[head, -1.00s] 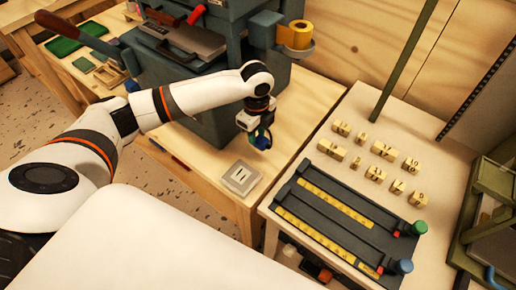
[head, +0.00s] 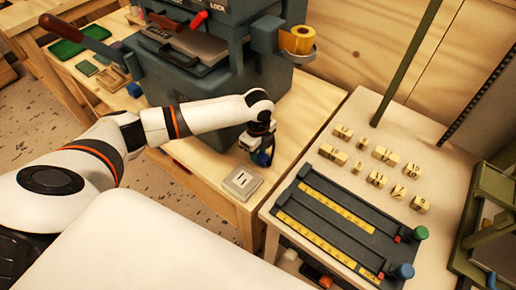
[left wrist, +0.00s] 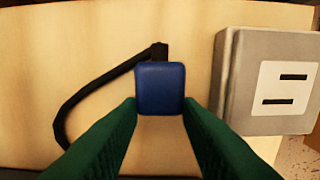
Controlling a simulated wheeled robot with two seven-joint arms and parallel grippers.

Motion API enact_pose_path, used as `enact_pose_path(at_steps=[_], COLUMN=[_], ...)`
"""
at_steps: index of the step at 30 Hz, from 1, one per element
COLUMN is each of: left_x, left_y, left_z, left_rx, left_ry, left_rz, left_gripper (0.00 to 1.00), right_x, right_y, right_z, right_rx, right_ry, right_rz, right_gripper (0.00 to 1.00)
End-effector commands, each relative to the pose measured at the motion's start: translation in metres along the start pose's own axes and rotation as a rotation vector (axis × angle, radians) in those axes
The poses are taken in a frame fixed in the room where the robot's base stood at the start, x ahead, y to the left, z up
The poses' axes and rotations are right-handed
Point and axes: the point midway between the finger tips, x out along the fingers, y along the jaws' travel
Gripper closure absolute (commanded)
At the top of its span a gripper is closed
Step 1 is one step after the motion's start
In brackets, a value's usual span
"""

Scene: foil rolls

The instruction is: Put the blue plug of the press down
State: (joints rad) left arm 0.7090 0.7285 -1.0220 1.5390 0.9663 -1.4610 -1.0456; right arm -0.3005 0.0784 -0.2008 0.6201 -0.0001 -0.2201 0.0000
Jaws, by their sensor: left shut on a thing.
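The blue plug (left wrist: 160,88) shows in the left wrist view between the green fingers of my left gripper (left wrist: 160,112). The gripper is shut on it. A black cord runs from the plug's far end to the lower left. The grey socket box (left wrist: 268,82) with two dark slots is just right of the plug, apart from it. In the head view my left gripper (head: 262,158) is low over the wooden bench, behind the socket box (head: 242,181). The plug is mostly hidden there. The press (head: 205,85) stands behind my left arm. I cannot tell whether the plug touches the bench. My right gripper is not in view.
A white table (head: 345,118) on the right holds several stamped wooden blocks (head: 385,155) and a dark ruled fixture (head: 335,220) with green and blue knobs. A gap separates it from the bench (head: 318,100). A yellow tape roll (head: 300,38) sits by the press.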

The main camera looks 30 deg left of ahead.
Motion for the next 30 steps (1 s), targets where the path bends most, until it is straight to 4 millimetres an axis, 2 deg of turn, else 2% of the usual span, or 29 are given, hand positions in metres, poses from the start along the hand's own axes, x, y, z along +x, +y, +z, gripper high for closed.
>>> enact_pose_path(at_steps=[7, 8, 12, 23, 26, 30], left_x=[0.005, 0.005, 0.005, -0.001, -0.014, -0.044], left_y=[0.0, 0.0, 0.0, 0.0, 0.001, 0.001], left_z=[0.0, 0.0, 0.0, 0.0, 0.0, 0.0], left_rx=[0.0, 0.0, 0.0, 0.001, 0.001, 0.001], left_ry=[0.0, 0.0, 0.0, 0.0, 0.001, 0.001], left_rz=[0.0, 0.0, 0.0, 0.002, 0.003, 0.005], left_gripper=[1.0, 0.67, 0.47, 0.47, 0.47, 0.47], right_x=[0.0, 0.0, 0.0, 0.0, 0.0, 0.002], right_y=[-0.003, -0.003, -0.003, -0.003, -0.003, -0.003], right_z=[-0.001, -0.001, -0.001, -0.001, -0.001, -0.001], right_rx=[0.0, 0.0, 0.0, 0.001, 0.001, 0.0], right_ry=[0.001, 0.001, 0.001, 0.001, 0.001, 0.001], right_rz=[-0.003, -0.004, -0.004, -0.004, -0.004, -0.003], right_gripper=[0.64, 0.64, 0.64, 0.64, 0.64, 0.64])
